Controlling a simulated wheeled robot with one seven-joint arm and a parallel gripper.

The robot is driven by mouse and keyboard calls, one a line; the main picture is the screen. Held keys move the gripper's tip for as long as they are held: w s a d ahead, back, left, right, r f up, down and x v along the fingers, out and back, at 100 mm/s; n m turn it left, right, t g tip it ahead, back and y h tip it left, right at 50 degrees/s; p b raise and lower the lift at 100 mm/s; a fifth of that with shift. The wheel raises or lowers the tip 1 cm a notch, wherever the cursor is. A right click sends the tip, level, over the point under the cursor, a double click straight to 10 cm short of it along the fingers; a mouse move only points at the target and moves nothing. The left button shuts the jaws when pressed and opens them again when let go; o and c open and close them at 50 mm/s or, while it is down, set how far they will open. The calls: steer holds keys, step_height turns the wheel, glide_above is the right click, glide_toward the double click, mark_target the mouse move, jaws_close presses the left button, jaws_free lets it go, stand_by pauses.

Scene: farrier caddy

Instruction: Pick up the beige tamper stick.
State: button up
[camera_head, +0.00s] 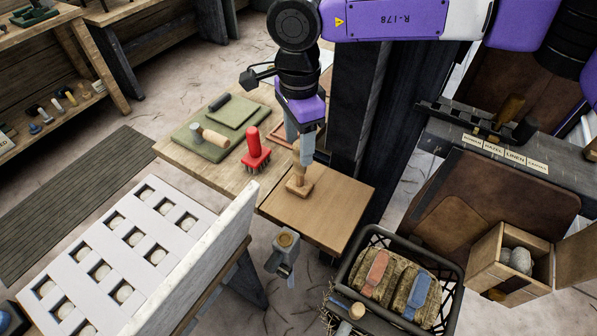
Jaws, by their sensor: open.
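The beige tamper stick (299,172) stands upright on its square wooden foot (299,188), on the light wooden table (330,215). My gripper (302,152) points down over it with open fingers. The upper part of the stick is at the fingers, partly hidden by the near one. I cannot tell whether the fingers touch it.
A red brush-like tool (256,150) stands just left of my gripper. Green mats (190,143) with a wooden-headed tool (215,137) lie further left. A black crate (345,275) stands below right. The table right of the stick is clear.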

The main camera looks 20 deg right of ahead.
mark_target(300, 168)
steer(key=f, duration=0.2)
steer(key=f+p, duration=0.1)
steer(key=f, duration=0.1)
steer(key=shift+w+d+f, duration=0.1)
steer(key=shift+w+d, duration=0.15)
steer(key=shift+d, duration=0.05)
steer(key=shift+f, duration=0.7)
jaws_close()
